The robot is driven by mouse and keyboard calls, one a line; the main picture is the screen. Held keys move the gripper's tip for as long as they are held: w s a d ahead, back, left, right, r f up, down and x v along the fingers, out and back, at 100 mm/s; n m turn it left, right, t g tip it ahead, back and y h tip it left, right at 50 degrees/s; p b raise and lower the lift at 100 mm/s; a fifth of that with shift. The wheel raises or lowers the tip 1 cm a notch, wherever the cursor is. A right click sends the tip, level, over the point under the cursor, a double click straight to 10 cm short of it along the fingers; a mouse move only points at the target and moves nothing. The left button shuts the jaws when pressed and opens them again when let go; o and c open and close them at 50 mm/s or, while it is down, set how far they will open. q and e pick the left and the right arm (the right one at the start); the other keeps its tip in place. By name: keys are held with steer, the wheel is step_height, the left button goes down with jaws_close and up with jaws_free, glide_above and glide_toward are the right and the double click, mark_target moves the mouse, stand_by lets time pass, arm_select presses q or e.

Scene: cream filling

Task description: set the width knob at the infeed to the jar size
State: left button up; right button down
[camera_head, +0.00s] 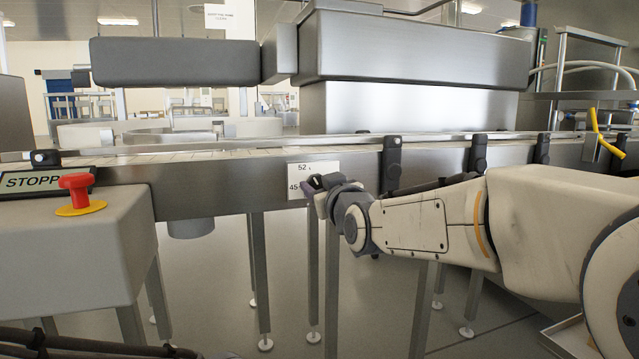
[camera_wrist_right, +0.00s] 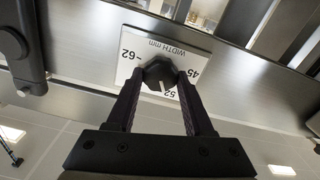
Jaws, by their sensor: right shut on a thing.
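The width knob (camera_wrist_right: 158,70) is a dark knob with a short white mark, on a white scale plate (camera_wrist_right: 112,74) lettered "WIDTH mm" with 62, 52 and 45. The mark appears to point toward 52. My right gripper (camera_wrist_right: 161,77) is shut on the knob, one finger on each side. In the head view the plate (camera_head: 326,167) sits on the conveyor's side rail, showing 52 and part of 45. My right gripper (camera_head: 317,184) reaches it from the right and hides the knob. My left gripper is not in view.
A red stop button (camera_head: 75,186) stands on a grey box (camera_head: 70,245) at left, beside a sign reading "STOPP". Black clamps (camera_head: 391,163) line the conveyor rail (camera_head: 230,188) near my right arm. Conveyor legs (camera_head: 258,270) stand below; floor between them is open.

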steer(key=n+p, duration=0.1)
steer(key=n, duration=0.6)
steer(key=shift+a+p, duration=0.1)
steer(key=shift+p, duration=0.3)
steer(key=n+p, duration=0.1)
steer(key=n, duration=0.3)
steer(key=shift+f+n, duration=0.15)
steer(key=shift+n, duration=0.15)
steer(key=shift+f+n+p, duration=0.1)
steer(key=shift+n+p, duration=0.2)
steer(key=shift+n, duration=1)
steer(key=shift+c, duration=1.6)
jaws_free()
steer(key=shift+s, duration=0.1)
steer(key=p+v, duration=0.2)
steer(key=v, duration=0.8)
steer(key=shift+s, duration=0.2)
